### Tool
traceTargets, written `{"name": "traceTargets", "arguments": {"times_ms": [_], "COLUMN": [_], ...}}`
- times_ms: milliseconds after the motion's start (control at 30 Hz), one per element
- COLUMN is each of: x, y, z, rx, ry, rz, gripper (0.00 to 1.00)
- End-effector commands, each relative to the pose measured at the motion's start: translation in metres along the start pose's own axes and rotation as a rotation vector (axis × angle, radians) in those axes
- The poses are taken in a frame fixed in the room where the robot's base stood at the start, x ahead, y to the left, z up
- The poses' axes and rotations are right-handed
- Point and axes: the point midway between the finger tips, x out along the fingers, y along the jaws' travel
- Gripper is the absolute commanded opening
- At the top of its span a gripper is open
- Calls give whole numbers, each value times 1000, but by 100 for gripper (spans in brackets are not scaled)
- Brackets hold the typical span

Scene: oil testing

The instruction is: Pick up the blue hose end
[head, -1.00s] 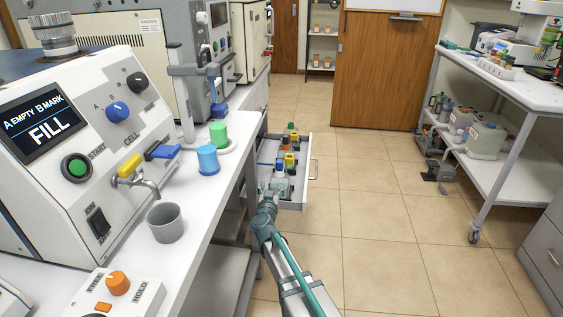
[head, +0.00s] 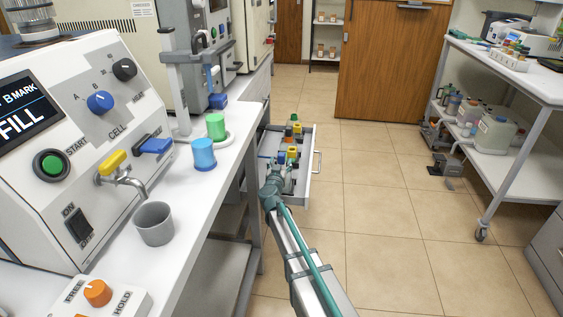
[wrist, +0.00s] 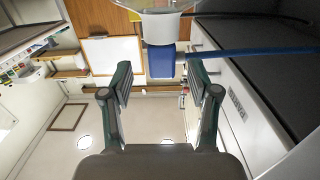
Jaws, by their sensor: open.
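My gripper (wrist: 158,82) is open, with a clear gap between its two fingers in the wrist view. A blue block-like piece (wrist: 161,61) is just beyond the fingertips, against a pale, cup-shaped body (wrist: 165,24). A long blue strip (wrist: 255,50), perhaps a hose, runs from near this piece to the right edge; I cannot tell whether they join. Neither finger visibly touches the blue piece. In the head view my gripper (head: 275,168) is small at the open drawer (head: 301,190), and its fingers are hard to make out.
Several coloured-cap items (head: 293,143) stand in the drawer. The white bench (head: 190,200) is left of my arm, with a grey cup (head: 154,224), a blue cup (head: 204,154) and a green one (head: 216,126). A white cart (head: 500,150) stands right. Tiled floor between is clear.

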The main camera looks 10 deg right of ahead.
Motion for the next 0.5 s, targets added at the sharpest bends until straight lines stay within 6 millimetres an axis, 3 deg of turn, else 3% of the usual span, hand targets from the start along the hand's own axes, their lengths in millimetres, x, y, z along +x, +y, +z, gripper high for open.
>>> {"name": "traceTargets", "arguments": {"times_ms": [233,500], "x": [36,41], "y": [-3,-2], "z": [1,-2], "rx": [1,1], "ry": [0,0], "rz": [0,0], "gripper": [60,60]}}
